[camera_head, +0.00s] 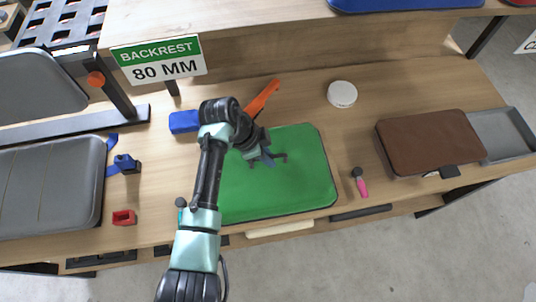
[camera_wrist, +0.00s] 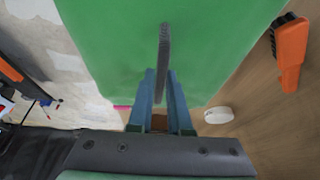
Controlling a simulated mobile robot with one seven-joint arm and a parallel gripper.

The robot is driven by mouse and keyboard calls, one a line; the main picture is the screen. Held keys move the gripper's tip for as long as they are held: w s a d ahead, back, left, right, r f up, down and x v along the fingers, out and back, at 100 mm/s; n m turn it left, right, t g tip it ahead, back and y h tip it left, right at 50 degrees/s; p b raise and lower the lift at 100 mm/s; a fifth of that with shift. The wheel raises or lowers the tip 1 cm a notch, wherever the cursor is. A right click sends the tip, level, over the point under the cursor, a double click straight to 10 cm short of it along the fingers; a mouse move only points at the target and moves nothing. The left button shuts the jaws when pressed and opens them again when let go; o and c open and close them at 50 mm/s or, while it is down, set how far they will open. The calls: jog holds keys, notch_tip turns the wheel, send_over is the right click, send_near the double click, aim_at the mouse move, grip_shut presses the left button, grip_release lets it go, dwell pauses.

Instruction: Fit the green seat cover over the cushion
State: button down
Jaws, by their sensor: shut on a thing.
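The green seat cover (camera_head: 300,185) is a flat, rounded panel with a dark rim, at the middle of the bench. Its green face fills much of the wrist view (camera_wrist: 110,40). A dark upright bar (camera_wrist: 163,45) stands on that face. My gripper (camera_head: 266,158) is over the cover, its blue fingers (camera_wrist: 162,85) shut on the bar. I cannot tell whether the cover rests on the bench or is slightly raised. A grey padded cushion (camera_head: 50,185) lies at the left; a brown cushion (camera_head: 430,140) lies at the right. Which one the task means is unclear. Anything under the cover is hidden.
An orange-handled tool (camera_head: 262,98) and blue block (camera_head: 184,121) lie behind my arm. A white round tub (camera_head: 342,94), pink-handled tool (camera_head: 360,182) and grey tray (camera_head: 500,132) are to the right. A backrest sign (camera_head: 158,60) hangs behind. A red block (camera_head: 124,217) is at left.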

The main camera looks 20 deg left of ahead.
jog(key=shift+s+f, duration=0.1)
jog(key=shift+f, duration=0.05)
jog(key=c, duration=0.8)
grip_release()
jog(key=shift+o, duration=0.2)
jog(key=b+v, duration=0.1)
jog(key=v, duration=1.2)
jog(key=shift+d, duration=0.15)
